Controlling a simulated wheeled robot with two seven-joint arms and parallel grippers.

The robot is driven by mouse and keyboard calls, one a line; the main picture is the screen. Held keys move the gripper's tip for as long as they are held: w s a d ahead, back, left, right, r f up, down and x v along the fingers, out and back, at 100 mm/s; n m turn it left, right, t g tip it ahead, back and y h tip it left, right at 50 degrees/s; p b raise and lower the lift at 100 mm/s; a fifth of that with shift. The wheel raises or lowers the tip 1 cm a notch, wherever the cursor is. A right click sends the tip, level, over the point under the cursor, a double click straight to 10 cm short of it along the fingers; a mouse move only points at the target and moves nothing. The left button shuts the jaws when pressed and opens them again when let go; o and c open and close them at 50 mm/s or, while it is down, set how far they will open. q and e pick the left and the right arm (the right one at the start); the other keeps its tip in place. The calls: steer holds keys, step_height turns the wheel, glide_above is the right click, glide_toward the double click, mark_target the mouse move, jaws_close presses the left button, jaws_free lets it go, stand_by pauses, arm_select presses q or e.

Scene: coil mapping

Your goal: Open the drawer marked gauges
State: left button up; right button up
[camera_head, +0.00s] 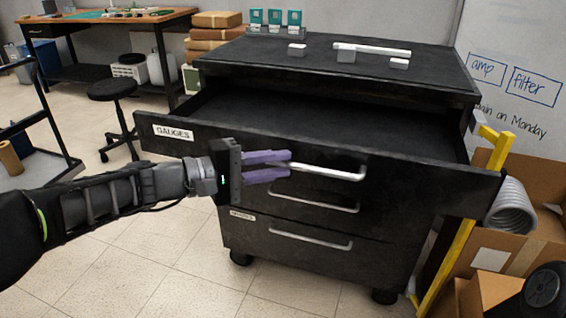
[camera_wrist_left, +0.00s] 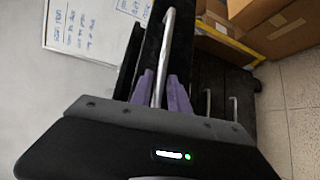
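The drawer marked "GAUGES" (camera_head: 400,180) is the top drawer of a black cabinet and stands pulled out, with its dark inside showing behind the front. Its label (camera_head: 173,133) is at the left of the front. Its silver bar handle (camera_head: 335,172) is near the middle, and the bar also shows in the left wrist view (camera_wrist_left: 166,45). My left gripper (camera_head: 290,165) is at the handle's left end, its purple fingers close on either side of the bar (camera_wrist_left: 160,88). The fingers hide that end of the handle. My right gripper is not in view.
Two lower drawers (camera_head: 310,240) are shut. Several small light pieces and a long bar (camera_head: 372,48) lie on the cabinet top (camera_head: 240,50). Cardboard boxes (camera_head: 540,185) and a yellow frame (camera_head: 455,265) stand close at the right. A black stool (camera_head: 112,90) is at the left.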

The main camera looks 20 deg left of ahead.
arm_select(q)
steer(key=v, duration=0.6)
steer(key=shift+s+a, duration=0.1)
stand_by(0.3)
